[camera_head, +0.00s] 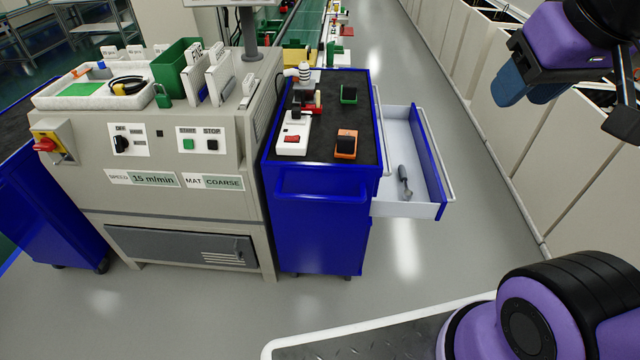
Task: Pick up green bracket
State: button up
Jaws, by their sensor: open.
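The green bracket (348,94) is a small green piece with a dark middle. It lies on the black top of the blue tool cart (318,205), near the back right edge. My gripper (566,104) is at the upper right of the picture, well to the right of the cart and apart from the bracket. It is open, and nothing shows held in it. Part of it is cut off by the picture edge.
An orange piece (345,145), a white box with a red switch (293,137) and other small items share the cart top. The open drawer (409,207) juts right, holding a grey tool (404,182). A control console (165,185) stands left. Floor in front is clear.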

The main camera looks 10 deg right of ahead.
aim_at(349, 92)
jog(key=i+l+u, duration=0.1)
jog(key=i+l, duration=0.15)
jog(key=i+l+u, duration=0.1)
jog(key=l, duration=0.3)
jog(key=i+l+u, duration=0.1)
jog(key=i+l, duration=0.25)
jog(key=i+l+u, duration=0.1)
jog(key=l, duration=0.25)
jog(key=i+l+u, duration=0.1)
jog(key=i+l, duration=0.2)
jog(key=i+l+u, duration=0.1)
jog(key=l, duration=0.35)
jog(key=i+l+u, duration=0.1)
jog(key=l, duration=0.3)
jog(key=i, duration=0.1)
